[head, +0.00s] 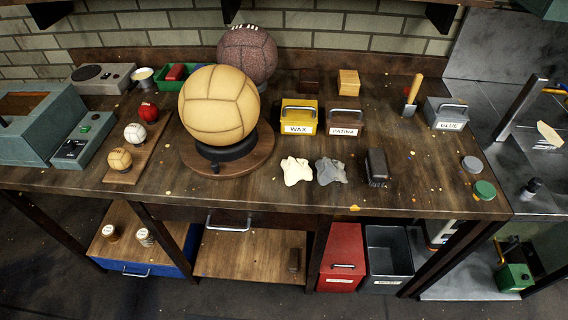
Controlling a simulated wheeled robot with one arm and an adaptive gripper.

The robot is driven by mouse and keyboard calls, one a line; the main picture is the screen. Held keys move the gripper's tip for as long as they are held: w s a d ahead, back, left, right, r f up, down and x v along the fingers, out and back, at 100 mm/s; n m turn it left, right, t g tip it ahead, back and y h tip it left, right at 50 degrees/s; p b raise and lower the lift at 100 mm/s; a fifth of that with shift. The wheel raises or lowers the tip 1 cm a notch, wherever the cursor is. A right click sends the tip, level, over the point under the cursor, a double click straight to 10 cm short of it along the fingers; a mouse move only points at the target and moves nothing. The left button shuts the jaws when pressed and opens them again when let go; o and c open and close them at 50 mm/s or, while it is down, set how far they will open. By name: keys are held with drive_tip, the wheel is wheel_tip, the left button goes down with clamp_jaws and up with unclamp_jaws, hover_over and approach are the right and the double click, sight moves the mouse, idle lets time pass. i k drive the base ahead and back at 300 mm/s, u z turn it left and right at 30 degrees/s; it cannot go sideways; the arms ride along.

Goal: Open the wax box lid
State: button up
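The wax box (298,128) is a small yellow box with a white WAX label, standing on the wooden workbench right of the large tan ball. Its lid (298,102) has a metal arch handle and appears shut. The inside of the box cannot be seen. My gripper is not in view.
The brown patina box (344,131) stands close on the right of the wax box. The large tan ball (218,106) on its round wooden stand is on the left. A pale cloth (296,171), a grey cloth (331,172) and a dark brush (376,167) lie in front.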

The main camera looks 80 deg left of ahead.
sight(300, 111)
drive_tip(key=u, duration=2.65)
